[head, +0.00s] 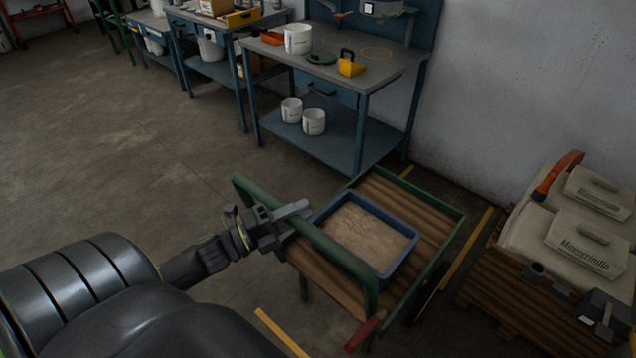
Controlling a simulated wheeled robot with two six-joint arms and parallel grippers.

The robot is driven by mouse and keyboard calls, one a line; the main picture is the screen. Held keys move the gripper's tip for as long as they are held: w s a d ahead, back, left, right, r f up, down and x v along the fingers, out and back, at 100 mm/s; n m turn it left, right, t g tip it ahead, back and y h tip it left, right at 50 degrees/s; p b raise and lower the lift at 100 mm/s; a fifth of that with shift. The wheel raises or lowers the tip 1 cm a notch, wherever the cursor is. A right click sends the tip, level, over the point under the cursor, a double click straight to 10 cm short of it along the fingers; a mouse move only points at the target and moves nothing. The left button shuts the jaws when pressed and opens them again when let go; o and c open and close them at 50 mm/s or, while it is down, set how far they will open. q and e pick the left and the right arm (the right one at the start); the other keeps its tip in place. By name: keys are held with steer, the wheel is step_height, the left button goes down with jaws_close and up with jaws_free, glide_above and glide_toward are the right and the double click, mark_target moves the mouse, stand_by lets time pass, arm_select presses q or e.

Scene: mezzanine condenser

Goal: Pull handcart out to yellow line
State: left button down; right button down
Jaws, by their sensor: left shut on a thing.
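The handcart (440,207) has a green frame and a brown ribbed wooden deck. Its green handle bar (335,250) runs across the near left side. A blue-rimmed tray (365,232) with tan contents sits on the deck. My left gripper (290,217) is shut on the handle bar. Yellow line pieces show on the floor: one (280,333) at the near left of the cart, one (466,248) along its right side, and a short bit behind it. My right gripper is not in view.
A blue workbench (385,75) stands behind the cart, with white tubs on it and its shelf. At the right, a wooden pallet box (490,290) carries pale sacks (590,225), close to the cart. The floor at left (110,160) is clear.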

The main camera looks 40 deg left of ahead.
arm_select(q)
steer(key=s+p, duration=0.2)
steer(key=s, duration=0.5)
steer(key=shift+s+a, duration=0.3)
steer(key=shift+f, duration=0.1)
steer(key=c, duration=1.2)
jaws_free()
steer(key=shift+o, duration=0.2)
steer(key=b+v, duration=0.2)
steer(key=v, duration=1.5)
steer(key=shift+a, duration=0.2)
steer(key=shift+s, duration=0.1)
